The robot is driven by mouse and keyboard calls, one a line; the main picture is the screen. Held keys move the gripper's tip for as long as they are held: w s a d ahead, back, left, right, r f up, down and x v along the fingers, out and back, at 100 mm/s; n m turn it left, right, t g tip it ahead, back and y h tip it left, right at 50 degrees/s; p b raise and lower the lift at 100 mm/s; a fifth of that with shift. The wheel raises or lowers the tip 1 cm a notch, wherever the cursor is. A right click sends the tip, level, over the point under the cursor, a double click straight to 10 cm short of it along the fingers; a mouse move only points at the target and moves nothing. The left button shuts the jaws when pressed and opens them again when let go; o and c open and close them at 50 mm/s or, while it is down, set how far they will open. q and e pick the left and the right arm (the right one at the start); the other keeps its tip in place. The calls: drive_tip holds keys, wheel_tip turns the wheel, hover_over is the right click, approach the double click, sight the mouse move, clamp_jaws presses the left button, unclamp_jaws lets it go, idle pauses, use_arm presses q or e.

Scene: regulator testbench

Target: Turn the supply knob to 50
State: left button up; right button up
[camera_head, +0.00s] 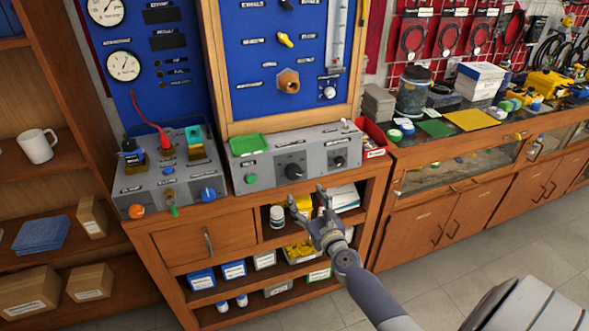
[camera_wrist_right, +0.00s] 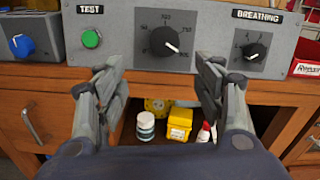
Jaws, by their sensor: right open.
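The grey control box (camera_head: 262,160) stands on the wooden bench, with a large black knob (camera_head: 294,171) on its front. That knob also shows in the right wrist view (camera_wrist_right: 164,40), with a dial scale around it and its white pointer toward the lower right. A smaller black knob (camera_head: 339,161) sits to its right; it also shows in the right wrist view (camera_wrist_right: 254,49) below a "BREATHING" label. No label naming the supply knob is readable. My right gripper (camera_head: 321,200) is open and empty, in front of and below the large knob, apart from it. My left gripper is not in view.
A green button (camera_wrist_right: 91,39) sits left of the large knob under a "TEST" label. A second grey box (camera_head: 168,182) with a blue knob (camera_head: 208,194) stands to the left. Below are shelves with bottles and boxes. A red bin (camera_head: 373,139) sits at the right.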

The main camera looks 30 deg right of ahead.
sight(295, 174)
drive_tip(key=shift+m, duration=0.4)
drive_tip(key=x, duration=0.3)
drive_tip(key=b+x, duration=0.1)
drive_tip(key=x, duration=0.2)
drive_tip(key=r+x, duration=0.1)
drive_tip(key=x, duration=0.3)
drive_tip(key=shift+s+d+r, duration=0.1)
drive_tip(key=shift+d+r, duration=0.05)
drive_tip(key=shift+d, duration=0.15)
drive_tip(key=shift+w+d+b, duration=0.1)
drive_tip(key=shift+w+b, duration=0.25)
drive_tip(key=shift+w, duration=0.2)
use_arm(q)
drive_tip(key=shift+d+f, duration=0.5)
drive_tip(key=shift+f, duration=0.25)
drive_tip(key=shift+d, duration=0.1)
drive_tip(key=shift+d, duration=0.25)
use_arm(e)
drive_tip(key=c, duration=1.1)
